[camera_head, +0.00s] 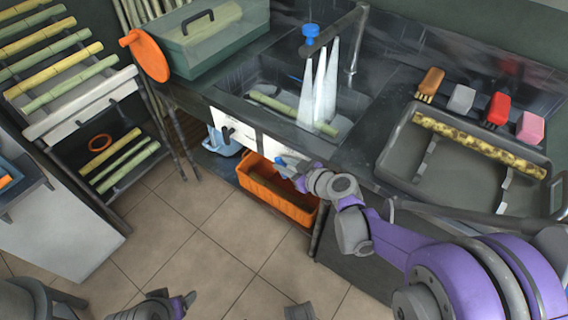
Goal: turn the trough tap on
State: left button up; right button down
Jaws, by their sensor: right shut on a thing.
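The trough tap is a grey pipe (340,28) over the trough (262,78), with a blue knob (310,31) near its left end. Several white, tapering streams like running water (329,90) fall below it into the trough, where green cane lies. My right gripper (283,163) is low at the trough's front edge, well below and apart from the blue knob. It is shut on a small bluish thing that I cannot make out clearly. My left gripper (185,301) is at the bottom edge, away from the trough; its jaws are unclear.
An orange crate (262,190) stands under the trough, close below my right gripper. Several brushes (461,98) line the back right above a grey tray (400,150) with a spotted cane. A cane rack (65,105) stands left. The tiled floor (190,220) is open.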

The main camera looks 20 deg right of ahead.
jog(key=shift+w, duration=0.1)
jog(key=c, duration=0.7)
grip_release()
jog(key=p+v, duration=0.2)
jog(key=v, duration=0.9)
jog(key=shift+p, duration=0.35)
